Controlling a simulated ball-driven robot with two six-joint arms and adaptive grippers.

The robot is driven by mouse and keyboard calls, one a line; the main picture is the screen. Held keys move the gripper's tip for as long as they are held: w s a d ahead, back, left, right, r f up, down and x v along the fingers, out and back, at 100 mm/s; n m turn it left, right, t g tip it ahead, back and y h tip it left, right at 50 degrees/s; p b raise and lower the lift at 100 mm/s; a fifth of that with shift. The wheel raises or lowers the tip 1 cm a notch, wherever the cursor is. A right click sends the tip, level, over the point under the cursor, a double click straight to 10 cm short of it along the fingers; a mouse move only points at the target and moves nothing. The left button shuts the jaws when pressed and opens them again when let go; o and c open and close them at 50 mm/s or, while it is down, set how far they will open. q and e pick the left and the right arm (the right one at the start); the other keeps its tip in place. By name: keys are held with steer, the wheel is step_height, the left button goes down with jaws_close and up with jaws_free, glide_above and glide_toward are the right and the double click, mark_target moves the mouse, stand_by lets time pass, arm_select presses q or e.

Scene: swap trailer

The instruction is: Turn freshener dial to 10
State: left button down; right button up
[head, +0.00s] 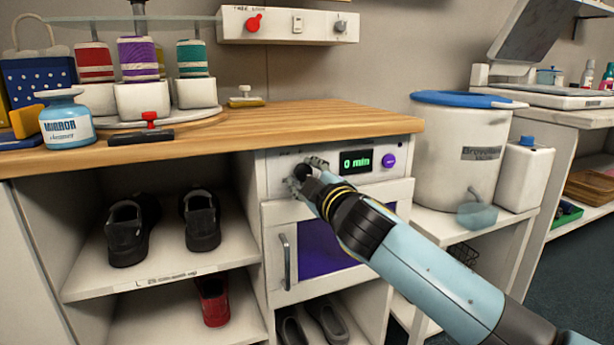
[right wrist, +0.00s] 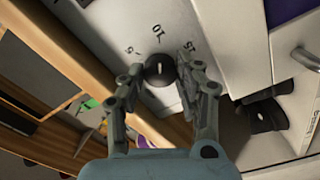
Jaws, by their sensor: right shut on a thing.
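The freshener's white front panel (head: 283,163) is set in the cabinet under the wooden top. It has a green display (head: 356,161) reading "0 min" and a round purple button (head: 389,161). The dark round dial (head: 300,172) is at the panel's left, partly hidden by my right gripper (head: 308,170). In the right wrist view, the dial (right wrist: 159,70) lies between the two fingers of my right gripper (right wrist: 160,74), which is shut on it. Printed 5, 10 and 15 show around the dial. Its short white mark appears to line up roughly with the 10. My left gripper is not in view.
A door with a handle (head: 285,262) and purple window is below the panel. Shoes (head: 128,230) stand on open shelves to the left. A blue mirror cleaner jar (head: 67,122) and thread spools are on the top. A white bucket (head: 455,150) stands at right.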

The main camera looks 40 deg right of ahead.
steer(key=o, duration=1.1)
steer(key=shift+o, duration=0.2)
steer(key=shift+s, duration=0.1)
steer(key=v, duration=1.2)
